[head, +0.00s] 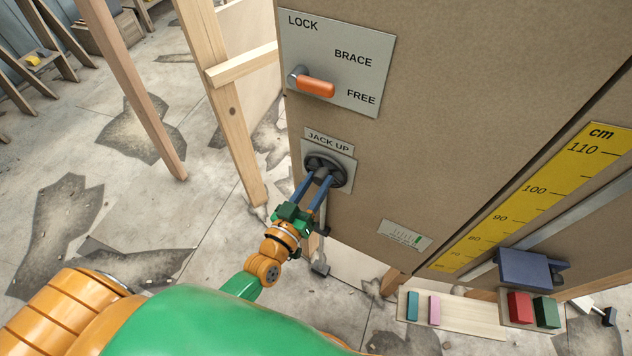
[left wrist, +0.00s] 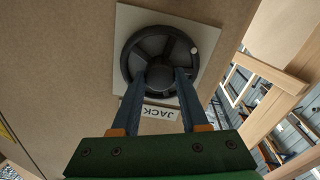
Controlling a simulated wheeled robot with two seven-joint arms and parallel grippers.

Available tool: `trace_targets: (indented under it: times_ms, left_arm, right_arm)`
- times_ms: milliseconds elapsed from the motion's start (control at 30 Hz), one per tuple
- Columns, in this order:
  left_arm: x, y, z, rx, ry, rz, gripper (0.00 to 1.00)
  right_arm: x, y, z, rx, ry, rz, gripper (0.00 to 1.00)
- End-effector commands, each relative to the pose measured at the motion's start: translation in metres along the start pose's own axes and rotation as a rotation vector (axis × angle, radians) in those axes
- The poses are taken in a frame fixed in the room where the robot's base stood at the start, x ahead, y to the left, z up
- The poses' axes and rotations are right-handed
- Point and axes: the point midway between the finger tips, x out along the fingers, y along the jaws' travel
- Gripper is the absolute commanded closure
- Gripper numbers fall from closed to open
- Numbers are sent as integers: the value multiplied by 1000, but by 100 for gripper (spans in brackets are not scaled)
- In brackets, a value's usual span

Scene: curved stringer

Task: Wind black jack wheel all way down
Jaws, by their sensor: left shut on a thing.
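The black jack wheel (head: 325,170) is mounted on a grey plate under the "JACK UP" label on the brown panel. It also shows in the left wrist view (left wrist: 150,42), with spokes and a small pale spot on the right of its rim. My left gripper (head: 324,178) reaches up to the wheel, its blue fingers shut on the wheel's lower part. In the left wrist view the fingertips (left wrist: 161,76) overlap the wheel's hub and lower rim and hide part of it. My right gripper is not in view.
Above the wheel, an orange lever (head: 316,86) points right on a LOCK/BRACE/FREE plate. A yellow cm scale (head: 545,190) with a dark blue block (head: 528,268) stands at right. A wooden ledge (head: 462,318) holds coloured blocks. Wooden posts (head: 222,100) stand left of the panel.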

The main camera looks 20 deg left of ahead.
Motion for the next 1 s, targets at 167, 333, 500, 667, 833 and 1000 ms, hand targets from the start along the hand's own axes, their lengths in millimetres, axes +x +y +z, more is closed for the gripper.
trace_targets:
  times_ms: [167, 333, 500, 667, 833, 1000]
  left_arm:
    - [0, 0, 0, -108, -1, 0, 100]
    - [0, 0, 0, -184, -1, 0, 100]
    - [0, 0, 0, -228, -2, 0, 100]
    - [0, 0, 1, -243, -2, 0, 100]
    - [0, 0, 1, -245, -2, 0, 100]
    - [0, 0, 1, -244, -2, 0, 100]
  right_arm:
    - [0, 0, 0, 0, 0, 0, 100]
    - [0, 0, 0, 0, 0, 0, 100]
    - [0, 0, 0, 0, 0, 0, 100]
    - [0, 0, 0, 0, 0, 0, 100]
    - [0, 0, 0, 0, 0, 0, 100]
    - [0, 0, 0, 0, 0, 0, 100]
